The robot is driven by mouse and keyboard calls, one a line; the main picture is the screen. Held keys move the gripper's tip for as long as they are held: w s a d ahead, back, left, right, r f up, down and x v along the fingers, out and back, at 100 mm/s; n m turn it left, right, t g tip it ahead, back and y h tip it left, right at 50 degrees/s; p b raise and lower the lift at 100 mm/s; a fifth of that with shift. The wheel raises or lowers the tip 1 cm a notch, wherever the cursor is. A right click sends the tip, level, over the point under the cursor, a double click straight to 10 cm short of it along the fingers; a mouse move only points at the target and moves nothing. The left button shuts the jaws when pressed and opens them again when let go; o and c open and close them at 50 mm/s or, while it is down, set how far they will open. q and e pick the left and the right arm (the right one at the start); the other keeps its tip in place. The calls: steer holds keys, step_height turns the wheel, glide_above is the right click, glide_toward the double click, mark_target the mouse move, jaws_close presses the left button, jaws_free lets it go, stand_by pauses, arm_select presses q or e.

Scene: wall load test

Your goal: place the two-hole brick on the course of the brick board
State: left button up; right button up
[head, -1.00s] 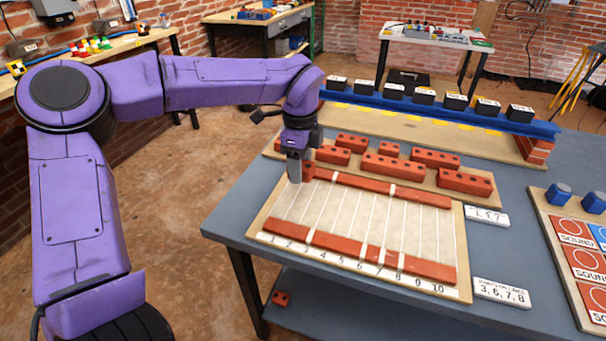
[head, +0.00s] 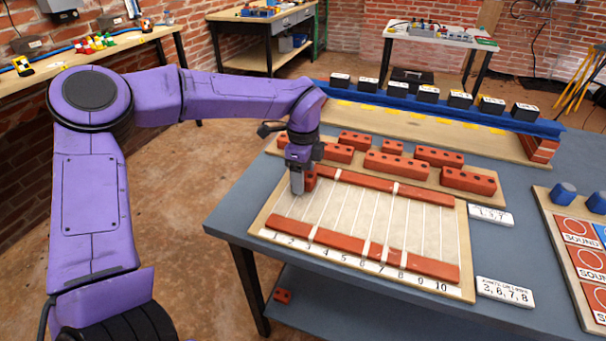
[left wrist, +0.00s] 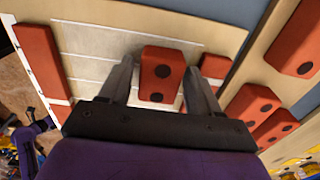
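The two-hole red brick (left wrist: 160,74) lies between the two fingers of my left gripper (left wrist: 161,66) in the left wrist view. A narrow pale gap shows on each side of it, so the fingers look open around it. In the head view, my left gripper (head: 298,188) points down at the far left part of the brick board (head: 283,206). The brick (head: 310,180) partly shows behind the fingers, near the left end of the far course (head: 365,184). I cannot tell whether it touches that course. My right gripper is out of view.
Several red bricks stand on a wooden strip (head: 490,202) behind the board. A near course (head: 345,245) runs along the numbered edge. Two white cards (head: 503,291) lie right of the board. A row of black blocks (head: 428,93) stands on a blue beam behind.

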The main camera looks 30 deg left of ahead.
arm_select(q)
step_height(320, 180, up, 12)
steer(key=p, duration=0.1)
steer(key=shift+r, duration=0.2)
